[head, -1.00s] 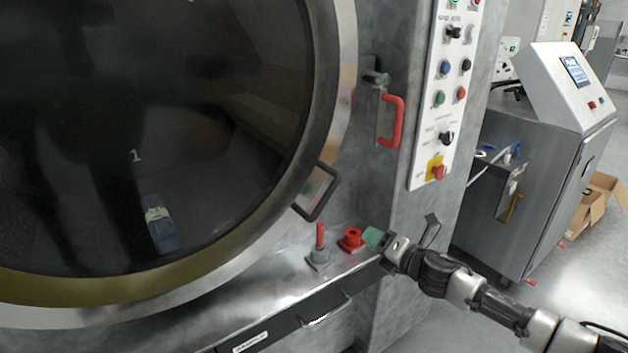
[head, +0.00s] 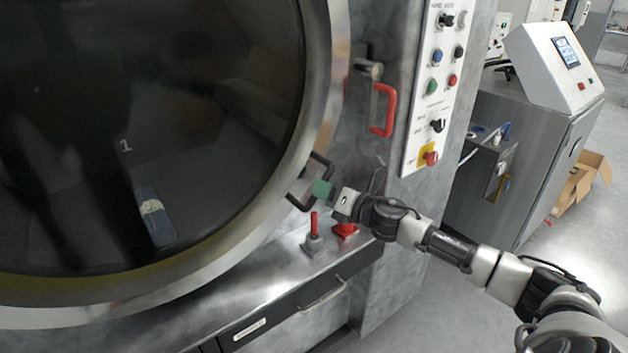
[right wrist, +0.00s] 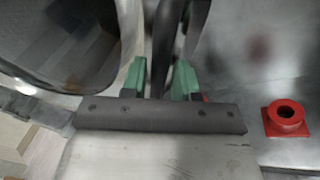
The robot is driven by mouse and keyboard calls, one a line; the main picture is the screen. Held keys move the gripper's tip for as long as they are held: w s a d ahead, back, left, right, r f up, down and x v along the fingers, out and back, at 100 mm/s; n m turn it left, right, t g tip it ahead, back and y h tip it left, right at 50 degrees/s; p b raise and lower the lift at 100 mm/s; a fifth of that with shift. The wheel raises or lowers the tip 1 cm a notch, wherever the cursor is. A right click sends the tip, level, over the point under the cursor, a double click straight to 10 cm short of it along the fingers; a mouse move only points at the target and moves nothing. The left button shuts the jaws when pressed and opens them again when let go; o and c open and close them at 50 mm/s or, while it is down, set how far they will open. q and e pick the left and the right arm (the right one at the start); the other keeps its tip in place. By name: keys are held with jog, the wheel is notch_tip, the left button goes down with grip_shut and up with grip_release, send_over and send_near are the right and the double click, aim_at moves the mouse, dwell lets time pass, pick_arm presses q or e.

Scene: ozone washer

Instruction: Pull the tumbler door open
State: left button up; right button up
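The tumbler door (head: 215,250) is a large round dark window with a metal rim, at the left of the head view. It looks closed. Its black bar handle (head: 297,202) is on the rim's lower right. My right gripper (head: 322,190), with green fingertips, is at this handle and hides part of it. In the right wrist view, the green fingers (right wrist: 160,80) stand apart and the dark handle (right wrist: 168,40) shows between them. I cannot tell whether they touch it. My left gripper is not in view.
A red latch handle (head: 388,110) is on the housing, left of the button panel (head: 445,80). Below the door handle are a red lever (head: 314,222) and a red fitting (head: 345,230), which also shows in the right wrist view (right wrist: 286,117). A drawer handle (head: 322,296) sits lower.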

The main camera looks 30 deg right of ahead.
jog(key=x, duration=0.3)
jog(key=shift+w+p, duration=0.1)
jog(key=shift+p, duration=0.3)
grip_shut()
